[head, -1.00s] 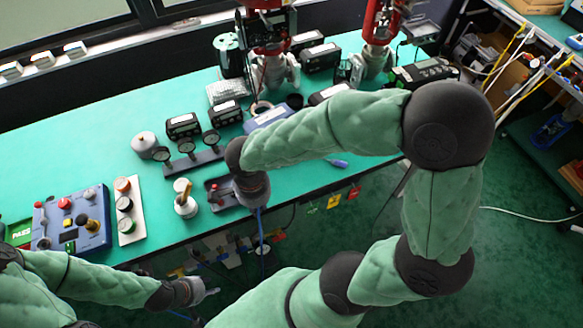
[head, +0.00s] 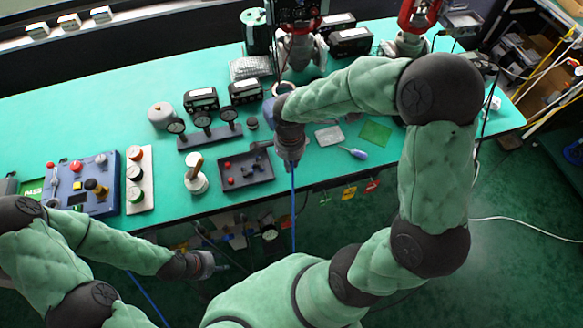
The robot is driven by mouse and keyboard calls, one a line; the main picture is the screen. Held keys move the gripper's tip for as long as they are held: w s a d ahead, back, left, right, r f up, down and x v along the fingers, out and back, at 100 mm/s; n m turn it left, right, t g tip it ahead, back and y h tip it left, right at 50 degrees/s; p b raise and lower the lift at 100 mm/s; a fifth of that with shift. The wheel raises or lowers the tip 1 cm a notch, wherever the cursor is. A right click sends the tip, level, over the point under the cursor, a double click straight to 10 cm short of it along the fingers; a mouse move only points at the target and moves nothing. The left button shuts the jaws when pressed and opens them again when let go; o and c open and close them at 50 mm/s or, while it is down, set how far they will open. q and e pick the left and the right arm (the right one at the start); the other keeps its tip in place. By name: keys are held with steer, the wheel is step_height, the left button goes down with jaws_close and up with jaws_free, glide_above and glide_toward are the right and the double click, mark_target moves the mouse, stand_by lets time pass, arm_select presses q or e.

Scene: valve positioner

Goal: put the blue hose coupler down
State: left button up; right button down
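My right gripper (head: 290,158) points down near the front edge of the table, just right of the dark tray. A blue hose (head: 293,205) hangs straight down from its tip past the table edge. The blue hose coupler itself is hidden at the fingers; the hose hanging there and moving along shows that the gripper holds it. My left gripper (head: 214,266) is low in front of the table, below its edge and away from the tray. Its fingers are too small to tell if they are open.
The dark tray (head: 262,179) holds small red parts. Left of it stand a white cylinder with a wooden handle (head: 196,178), a gauge stand (head: 212,138) and a blue control box (head: 105,205). A screwdriver (head: 355,153) and a green card (head: 376,132) lie to the right. The table's left rear is clear.

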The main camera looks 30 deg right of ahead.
mark_target(292, 172)
steer(key=shift+w+d+f, duration=0.35)
steer(key=shift+f, duration=0.3)
steer(key=f+b, duration=0.2)
steer(key=f, duration=0.1)
steer(key=shift+w+d+f, duration=0.2)
steer(key=shift+f, duration=0.1)
steer(key=shift+r, duration=0.1)
steer(key=shift+f, duration=0.2)
steer(key=c, duration=1.2)
jaws_free()
steer(key=shift+o, duration=0.2)
steer(key=shift+r, duration=0.1)
